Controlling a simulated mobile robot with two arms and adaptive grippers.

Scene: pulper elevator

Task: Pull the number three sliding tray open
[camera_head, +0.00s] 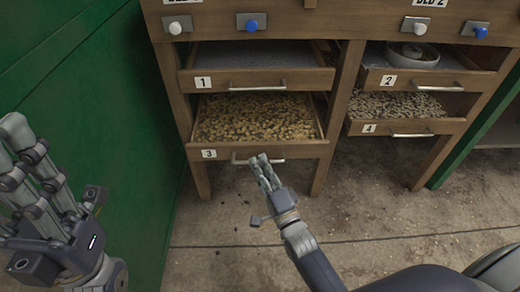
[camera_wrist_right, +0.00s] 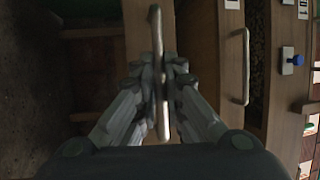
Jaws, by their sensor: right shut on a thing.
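The number three sliding tray (camera_head: 258,149) is at the lower left of the wooden cabinet in the head view. It stands pulled out, with brown beans spread inside. Its front has a "3" label and a metal bar handle (camera_head: 240,160). My right gripper (camera_head: 259,160) is at the right part of this handle. In the right wrist view, the fingers of my right gripper (camera_wrist_right: 160,75) are closed around the handle (camera_wrist_right: 157,28). My left gripper (camera_head: 22,160) is at the left edge of the head view, away from the cabinet, with its fingers apart and nothing between them.
Tray 1 (camera_head: 215,83) is above tray 3 and partly out. Tray 2 (camera_head: 375,80), holding a bowl (camera_head: 412,55), and tray 4 (camera_head: 372,127), holding pale beans, are to the right. A green wall (camera_head: 130,130) stands close on the left. The floor (camera_head: 390,220) in front is clear apart from small specks.

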